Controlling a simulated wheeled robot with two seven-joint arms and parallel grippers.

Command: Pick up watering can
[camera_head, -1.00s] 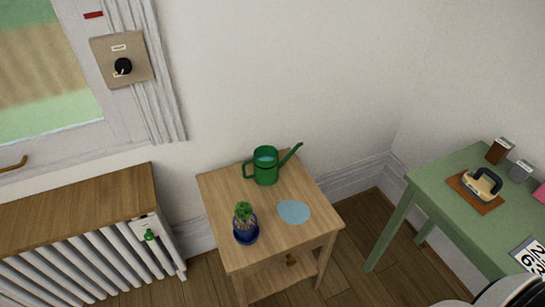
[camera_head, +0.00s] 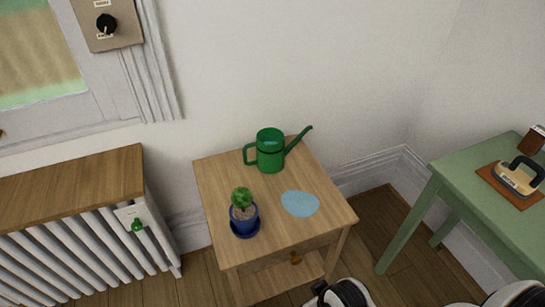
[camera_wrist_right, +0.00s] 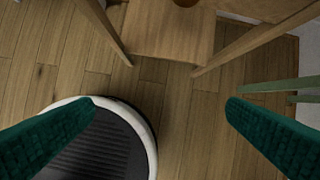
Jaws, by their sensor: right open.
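A green watering can (camera_head: 270,152) stands upright at the back of a small wooden table (camera_head: 222,190). Its handle is on the left and its spout points up to the right. My right gripper (camera_wrist_right: 160,115) shows in the right wrist view as two dark green fingers spread wide apart, with nothing between them. It is low, over the floor in front of the table's legs, away from the can. In the head view a white and black part of my arm shows at the bottom edge. My left gripper is not in view.
A potted plant in a blue pot (camera_head: 244,219) stands at the table's front left. A light blue flat patch (camera_head: 300,203) lies right of it. A radiator (camera_head: 75,250) is at left. A green table (camera_head: 470,175) with a wood-and-black tool (camera_head: 518,178) is at right.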

